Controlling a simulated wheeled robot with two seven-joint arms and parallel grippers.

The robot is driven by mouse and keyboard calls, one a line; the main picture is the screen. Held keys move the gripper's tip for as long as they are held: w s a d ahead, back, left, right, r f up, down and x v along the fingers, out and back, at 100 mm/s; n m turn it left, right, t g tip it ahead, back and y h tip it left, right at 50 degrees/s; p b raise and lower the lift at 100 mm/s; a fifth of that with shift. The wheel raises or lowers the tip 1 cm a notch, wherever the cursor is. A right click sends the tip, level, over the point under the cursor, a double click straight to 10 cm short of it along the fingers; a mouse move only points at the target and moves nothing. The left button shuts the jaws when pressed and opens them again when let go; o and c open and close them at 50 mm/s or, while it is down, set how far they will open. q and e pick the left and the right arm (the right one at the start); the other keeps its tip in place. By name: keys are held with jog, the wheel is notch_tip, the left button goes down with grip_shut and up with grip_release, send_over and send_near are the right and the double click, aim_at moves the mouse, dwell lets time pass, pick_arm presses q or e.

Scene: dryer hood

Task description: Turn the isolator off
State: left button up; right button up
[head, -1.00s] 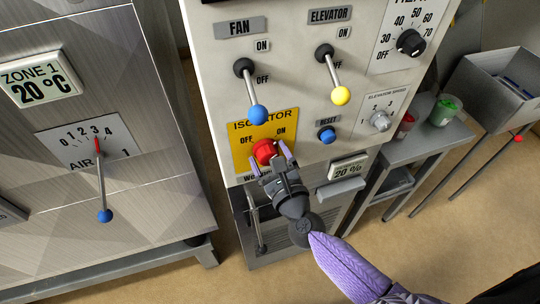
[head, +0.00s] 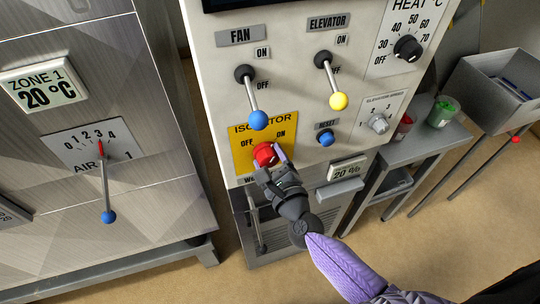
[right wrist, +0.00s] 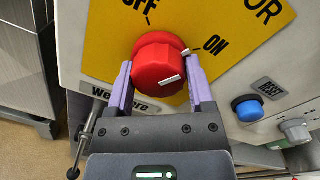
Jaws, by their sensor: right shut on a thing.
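The isolator is a red rotary knob (head: 265,154) on a yellow plate (head: 244,160) low on the white control panel. It also shows large in the right wrist view (right wrist: 158,62). The plate reads OFF at the upper left and ON at the right; the knob's white line lies on the side toward ON. My right gripper (head: 268,161) is shut on the knob, with one purple finger on each side of it in the right wrist view (right wrist: 158,84). The gripper hides part of the plate's lower edge. My left gripper is not in view.
A blue reset button (head: 326,138) and grey speed knob (head: 377,123) sit to the right. A small ledge (head: 340,191) juts out at the lower right.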

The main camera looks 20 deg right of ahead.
jog(key=n+p, duration=0.1)
jog(key=n, duration=0.2)
jog(key=shift+r+n, duration=0.1)
jog(key=shift+n, duration=0.2)
jog(key=n+p, duration=0.1)
jog(key=n, duration=0.2)
jog(key=shift+p, duration=0.35)
jog(key=n+p, duration=0.1)
jog(key=n, duration=0.4)
jog(key=shift+n+h+p, duration=0.3)
jog(key=shift+n+p, duration=0.1)
jog(key=shift+n, duration=0.8)
jog(key=o, duration=1.2)
jog(key=shift+o, duration=0.2)
jog(key=shift+s, duration=0.1)
